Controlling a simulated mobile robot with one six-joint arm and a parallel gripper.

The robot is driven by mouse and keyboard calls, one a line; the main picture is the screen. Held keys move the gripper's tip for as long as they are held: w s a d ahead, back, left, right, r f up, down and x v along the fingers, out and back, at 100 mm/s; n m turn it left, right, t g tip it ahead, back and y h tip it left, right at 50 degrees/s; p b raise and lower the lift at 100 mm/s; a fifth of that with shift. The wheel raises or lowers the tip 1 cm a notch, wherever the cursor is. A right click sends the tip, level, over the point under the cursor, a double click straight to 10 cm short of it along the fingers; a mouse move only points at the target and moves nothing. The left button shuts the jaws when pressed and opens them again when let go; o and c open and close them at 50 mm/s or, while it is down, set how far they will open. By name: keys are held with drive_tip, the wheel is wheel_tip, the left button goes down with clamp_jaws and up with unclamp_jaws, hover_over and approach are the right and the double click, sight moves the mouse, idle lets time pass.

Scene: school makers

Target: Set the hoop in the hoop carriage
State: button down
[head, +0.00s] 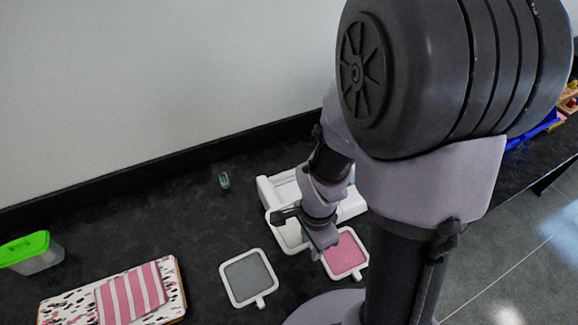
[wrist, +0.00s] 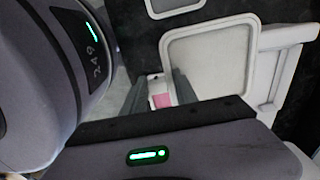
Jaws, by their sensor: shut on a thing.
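A white-framed hoop with pale cloth (head: 291,236) is beside the white machine (head: 282,188) in the head view. In the wrist view this hoop (wrist: 205,65) lies right of my fingers, with its right side close against or touching the machine's white body (wrist: 283,75). My gripper (wrist: 160,90) is shut, apparently on this hoop's left end. The grip itself is partly hidden. A small pink patch shows between the fingers. In the head view my gripper (head: 317,252) is between the pale hoop and a pink hoop (head: 346,253). I cannot make out the carriage clearly.
A grey hoop (head: 248,277) lies left of the pink one. A patterned board with striped cloth (head: 131,295), a green-lidded box (head: 33,252) and a small teal item (head: 224,180) are on the dark table. The table's middle left is clear; a wall runs behind.

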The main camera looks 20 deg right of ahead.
drive_tip(key=shift+w+d+r+m, duration=0.1)
drive_tip(key=shift+w+d+m, duration=0.2)
drive_tip(key=shift+w, duration=0.05)
drive_tip(key=w+d, duration=0.2)
drive_tip(key=w, duration=0.2)
drive_tip(key=w+d+f, duration=0.1)
drive_tip(key=w+d, duration=0.1)
drive_tip(key=w, duration=0.2)
drive_tip(key=w+d, duration=0.2)
drive_tip(key=w, duration=0.2)
drive_tip(key=shift+w+d+f+b, duration=0.15)
drive_tip(key=shift+w+f+b, duration=0.1)
drive_tip(key=shift+b, duration=0.1)
drive_tip(key=f, duration=0.1)
drive_tip(key=f+b, duration=0.1)
drive_tip(key=f, duration=0.1)
drive_tip(key=shift+w+d+f, duration=0.15)
drive_tip(key=shift+w+f, duration=0.15)
drive_tip(key=shift+w, duration=0.1)
drive_tip(key=shift+r, duration=0.1)
drive_tip(key=shift+f+b, duration=0.2)
drive_tip(key=shift+b, duration=0.2)
drive_tip(key=c, duration=0.9)
unclamp_jaws()
drive_tip(key=shift+c, duration=0.2)
